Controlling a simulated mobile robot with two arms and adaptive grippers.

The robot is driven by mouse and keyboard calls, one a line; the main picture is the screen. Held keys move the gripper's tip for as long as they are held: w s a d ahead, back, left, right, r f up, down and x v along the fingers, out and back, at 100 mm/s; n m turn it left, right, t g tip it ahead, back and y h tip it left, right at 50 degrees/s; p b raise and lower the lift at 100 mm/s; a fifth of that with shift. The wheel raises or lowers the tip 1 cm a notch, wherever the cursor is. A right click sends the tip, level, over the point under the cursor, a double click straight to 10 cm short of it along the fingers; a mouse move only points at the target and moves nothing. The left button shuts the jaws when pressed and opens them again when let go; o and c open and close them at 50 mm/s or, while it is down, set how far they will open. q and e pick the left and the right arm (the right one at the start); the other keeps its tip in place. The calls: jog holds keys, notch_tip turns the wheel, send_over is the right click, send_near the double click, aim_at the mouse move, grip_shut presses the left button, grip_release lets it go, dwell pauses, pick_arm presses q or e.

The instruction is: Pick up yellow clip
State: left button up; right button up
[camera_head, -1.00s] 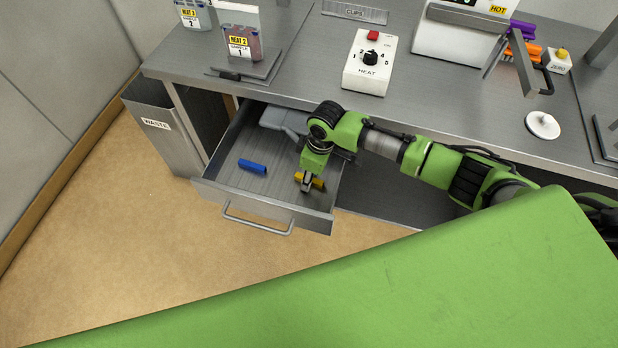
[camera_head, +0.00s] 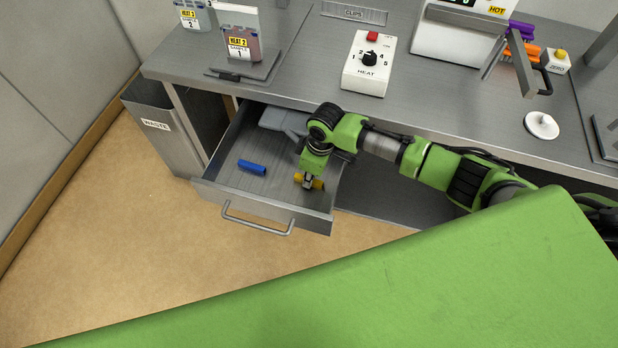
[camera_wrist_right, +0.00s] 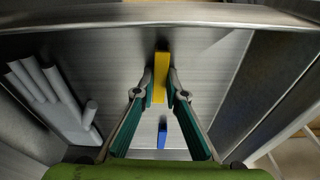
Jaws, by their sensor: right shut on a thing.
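The yellow clip (camera_wrist_right: 161,80) is a short bar in the open drawer (camera_head: 225,190). In the right wrist view it stands between the fingertips of my right gripper (camera_wrist_right: 158,98), which is shut on it. In the head view the right gripper (camera_head: 308,182) reaches down into the drawer's right side, and an end of the yellow clip (camera_head: 318,184) shows on each side of the fingers. I cannot tell whether the clip still touches the drawer floor. My left gripper is not in view.
A blue clip (camera_head: 251,167) lies in the drawer, also seen in the wrist view (camera_wrist_right: 162,137). Grey pieces (camera_wrist_right: 52,92) lie along a drawer side. The counter above holds a heat control box (camera_head: 369,66) and sample pouches (camera_head: 239,40). A waste bin (camera_head: 160,130) stands at left.

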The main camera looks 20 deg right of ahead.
jog(key=shift+w+r, duration=0.1)
jog(key=shift+r, duration=0.15)
notch_tip(320, 180, up, 2)
jog(key=shift+r+b, duration=0.2)
jog(key=shift+b, duration=0.35)
jog(key=s+a+r+b, duration=0.1)
jog(key=s+a+r, duration=0.2)
jog(key=s+r, duration=0.3)
jog(key=s+a+r, duration=0.3)
jog(key=s+r, duration=0.1)
jog(key=s, duration=0.3)
jog(key=w+d+r+m, duration=0.1)
jog(key=d+r+m, duration=0.4)
jog(key=r, duration=0.4)
jog(key=w+d+r+m+h, duration=0.1)
jog(key=d+r+m, duration=0.4)
jog(key=r, duration=0.4)
jog(key=shift+w+r, duration=0.35)
jog(key=shift+w, duration=0.05)
